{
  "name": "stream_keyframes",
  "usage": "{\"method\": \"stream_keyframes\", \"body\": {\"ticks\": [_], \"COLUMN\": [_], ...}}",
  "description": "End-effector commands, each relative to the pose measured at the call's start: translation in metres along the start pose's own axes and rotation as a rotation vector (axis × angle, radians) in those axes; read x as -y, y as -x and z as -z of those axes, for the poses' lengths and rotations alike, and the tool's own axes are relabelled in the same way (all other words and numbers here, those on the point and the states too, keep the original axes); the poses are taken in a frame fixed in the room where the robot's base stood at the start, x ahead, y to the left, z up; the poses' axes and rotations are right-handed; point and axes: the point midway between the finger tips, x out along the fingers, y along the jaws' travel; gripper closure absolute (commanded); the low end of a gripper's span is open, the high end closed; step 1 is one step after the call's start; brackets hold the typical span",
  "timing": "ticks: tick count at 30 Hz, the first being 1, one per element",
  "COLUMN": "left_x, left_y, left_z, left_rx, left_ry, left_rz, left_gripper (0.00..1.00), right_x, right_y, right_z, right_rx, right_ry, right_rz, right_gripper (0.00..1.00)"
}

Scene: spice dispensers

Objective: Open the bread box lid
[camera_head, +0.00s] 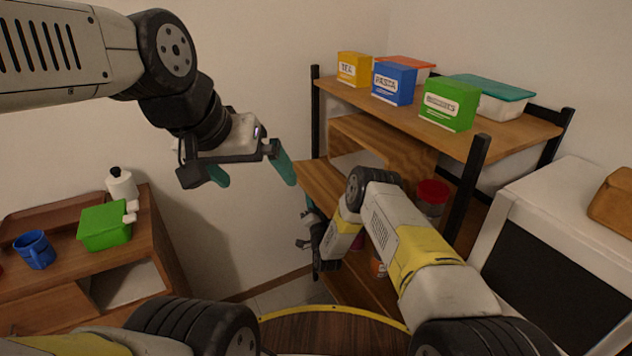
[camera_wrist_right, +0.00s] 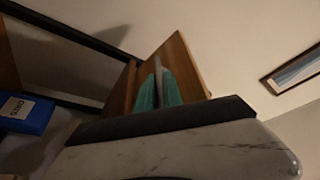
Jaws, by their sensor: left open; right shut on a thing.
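The wooden bread box (camera_head: 385,143) sits inside the rack, under the top shelf, partly hidden by my right arm. A wooden board (camera_head: 318,183) juts out at its front left; I cannot tell whether it is the lid or a shelf. My right gripper (camera_head: 312,240) hangs low left of the rack, its fingertips unclear in the head view. In the right wrist view its teal fingers (camera_wrist_right: 157,92) are closed on a thin grey bar (camera_wrist_right: 157,70) in front of a tilted wooden panel (camera_wrist_right: 177,70), probably the lid and its handle. My left gripper (camera_head: 238,172) is open and empty, high left of the rack.
Yellow, blue (camera_head: 394,83) and green (camera_head: 449,104) boxes and lidded containers stand on the rack's top shelf. A red-lidded jar (camera_head: 432,194) stands lower in the rack. A white appliance (camera_head: 550,230) stands at right. A cabinet (camera_head: 150,235) at left holds a blue mug and green box.

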Motion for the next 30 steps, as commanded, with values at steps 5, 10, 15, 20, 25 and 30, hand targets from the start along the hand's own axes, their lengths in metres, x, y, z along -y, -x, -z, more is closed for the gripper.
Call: {"method": "stream_keyframes", "body": {"ticks": [5, 10, 15, 20, 25, 30], "left_x": [0.0, 0.0, 0.0, 0.0, 0.0, 0.0], "left_y": [0.0, 0.0, 0.0, 0.0, 0.0, 0.0], "left_z": [0.0, 0.0, 0.0, 0.0, 0.0, 0.0], "left_rx": [0.0, 0.0, 0.0, 0.0, 0.0, 0.0], "left_ry": [0.0, 0.0, 0.0, 0.0, 0.0, 0.0], "left_rz": [0.0, 0.0, 0.0, 0.0, 0.0, 0.0], "left_gripper": [0.0, 0.0, 0.0, 0.0, 0.0, 0.0], "right_x": [-0.0077, -0.0105, -0.0114, -0.0114, -0.0113, -0.0112], "right_y": [0.0026, 0.0028, 0.003, 0.0029, 0.0027, 0.0028], "right_z": [-0.0055, -0.0071, -0.0075, -0.0073, -0.0072, -0.0073], "right_rx": [0.0, -0.001, -0.001, -0.001, -0.001, -0.001], "right_ry": [0.057, 0.081, 0.087, 0.087, 0.086, 0.086], "right_rz": [0.023, 0.034, 0.036, 0.035, 0.035, 0.035], "right_gripper": [1.0, 1.0, 1.0, 1.0, 0.73, 0.68]}}
